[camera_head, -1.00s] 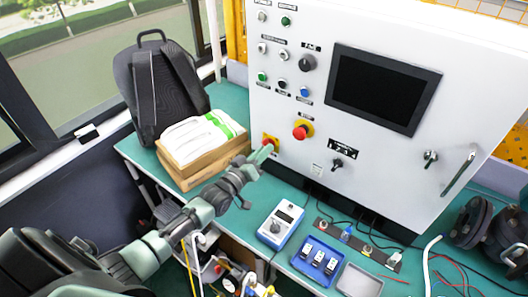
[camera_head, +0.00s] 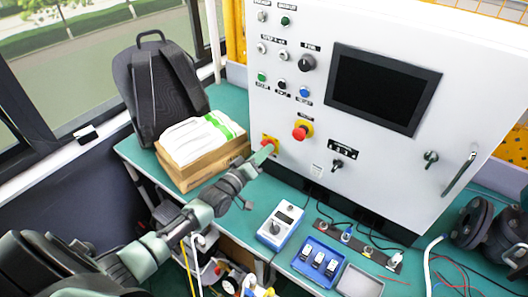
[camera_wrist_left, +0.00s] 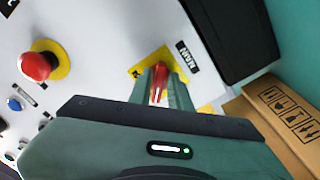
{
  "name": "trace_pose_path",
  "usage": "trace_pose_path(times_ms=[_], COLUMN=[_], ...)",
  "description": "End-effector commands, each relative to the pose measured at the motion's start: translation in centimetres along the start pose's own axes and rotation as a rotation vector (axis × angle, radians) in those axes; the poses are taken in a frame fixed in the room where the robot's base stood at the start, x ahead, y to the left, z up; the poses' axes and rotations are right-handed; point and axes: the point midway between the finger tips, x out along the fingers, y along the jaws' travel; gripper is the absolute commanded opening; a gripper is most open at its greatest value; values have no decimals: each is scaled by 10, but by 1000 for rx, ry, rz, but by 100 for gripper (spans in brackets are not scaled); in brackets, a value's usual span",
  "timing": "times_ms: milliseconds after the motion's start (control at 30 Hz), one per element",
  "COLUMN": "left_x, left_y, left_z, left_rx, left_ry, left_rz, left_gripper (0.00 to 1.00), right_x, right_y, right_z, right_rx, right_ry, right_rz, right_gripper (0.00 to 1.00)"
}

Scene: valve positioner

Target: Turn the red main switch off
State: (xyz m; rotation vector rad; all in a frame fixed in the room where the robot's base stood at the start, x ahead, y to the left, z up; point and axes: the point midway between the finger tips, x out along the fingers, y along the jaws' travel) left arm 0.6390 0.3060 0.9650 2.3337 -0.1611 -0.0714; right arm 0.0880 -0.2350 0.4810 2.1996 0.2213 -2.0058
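The red main switch (camera_wrist_left: 159,82) sits on a yellow plate (camera_wrist_left: 183,63) beside a "MAIN" label in the left wrist view. In the head view its yellow plate (camera_head: 273,141) shows at the lower left of the white cabinet front, with the switch mostly hidden by my gripper. My left gripper (camera_head: 266,150) is at the switch. In the left wrist view its two green fingers (camera_wrist_left: 160,88) stand on either side of the red handle, close against it. The handle lies between the fingertips. My right gripper is not in view.
A red emergency button (camera_head: 300,132) on a yellow disc is right of the switch. A cardboard box (camera_head: 190,172) with white packs stands left of my gripper, with a black backpack (camera_head: 160,90) behind. A meter (camera_head: 280,225) and blue tray (camera_head: 318,261) lie on the green bench.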

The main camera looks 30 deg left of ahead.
Motion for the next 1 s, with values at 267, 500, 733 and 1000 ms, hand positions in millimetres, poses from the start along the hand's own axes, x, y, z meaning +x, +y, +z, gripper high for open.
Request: trace_pose_path(times_ms=[267, 500, 733, 1000], left_x=[0, -15, -54, -78], left_y=[0, -1, -2, -1], left_z=[0, 2, 2, 0], left_rx=[2, 2, 3, 1], left_ry=[0, -1, -2, 0], left_rz=[1, 0, -1, 0], left_gripper=[33, 33, 33, 33], right_x=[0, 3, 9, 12], right_y=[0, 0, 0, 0], right_z=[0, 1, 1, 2], right_rx=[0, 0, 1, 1], right_ry=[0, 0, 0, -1], right_rz=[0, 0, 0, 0], right_gripper=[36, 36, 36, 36])
